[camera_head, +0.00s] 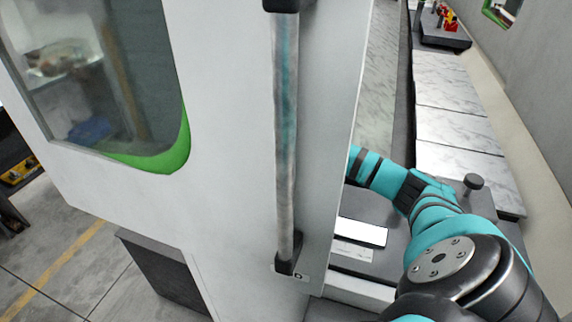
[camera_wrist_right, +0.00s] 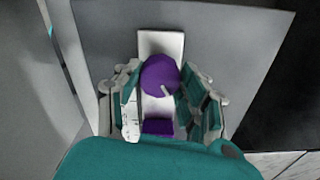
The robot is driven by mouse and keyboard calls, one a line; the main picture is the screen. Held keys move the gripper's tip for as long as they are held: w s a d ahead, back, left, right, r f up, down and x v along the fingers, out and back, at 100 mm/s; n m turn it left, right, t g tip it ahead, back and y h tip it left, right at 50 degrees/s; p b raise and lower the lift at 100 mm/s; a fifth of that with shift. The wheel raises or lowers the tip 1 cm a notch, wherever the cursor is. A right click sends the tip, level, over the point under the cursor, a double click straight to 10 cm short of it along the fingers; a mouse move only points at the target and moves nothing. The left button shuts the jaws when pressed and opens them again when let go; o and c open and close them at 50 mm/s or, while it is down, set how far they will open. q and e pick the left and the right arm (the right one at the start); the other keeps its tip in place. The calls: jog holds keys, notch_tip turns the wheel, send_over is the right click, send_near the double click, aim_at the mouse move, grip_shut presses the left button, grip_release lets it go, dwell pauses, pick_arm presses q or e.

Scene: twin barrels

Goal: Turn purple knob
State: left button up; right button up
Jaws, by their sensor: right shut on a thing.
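The purple knob (camera_wrist_right: 160,75) is round with a small light pointer mark. It sits on a pale plate (camera_wrist_right: 166,42) fixed to a grey panel in the right wrist view. My right gripper (camera_wrist_right: 161,82) is around the knob, with a teal and grey finger on each side, and is shut on it. A second, dark purple part (camera_wrist_right: 158,127) lies below the knob, partly hidden by the gripper body. In the head view my right arm reaches behind the white machine's edge, and the knob and right gripper are hidden there. My left gripper is not in view.
A large white machine door with a long vertical handle (camera_head: 285,140) and a green-edged window (camera_head: 150,158) fills the left of the head view. A grey-white table (camera_head: 455,125) runs along the right. Open floor (camera_head: 60,245) shows at lower left.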

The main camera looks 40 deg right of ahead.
jog(key=shift+c, duration=1.1)
jog(key=shift+m, duration=0.3)
jog(key=m+b, duration=0.1)
jog(key=m, duration=0.3)
jog(key=shift+m+b, duration=0.3)
jog(key=shift+b, duration=0.05)
jog(key=m, duration=0.3)
jog(key=shift+m+b, duration=0.3)
jog(key=shift+b, duration=0.05)
jog(key=m, duration=0.3)
jog(key=shift+m, duration=0.3)
jog(key=m, duration=0.6)
jog(key=shift+b, duration=0.35)
jog(key=m, duration=0.4)
jog(key=shift+d+r, duration=0.1)
jog(key=shift+m, duration=1.9)
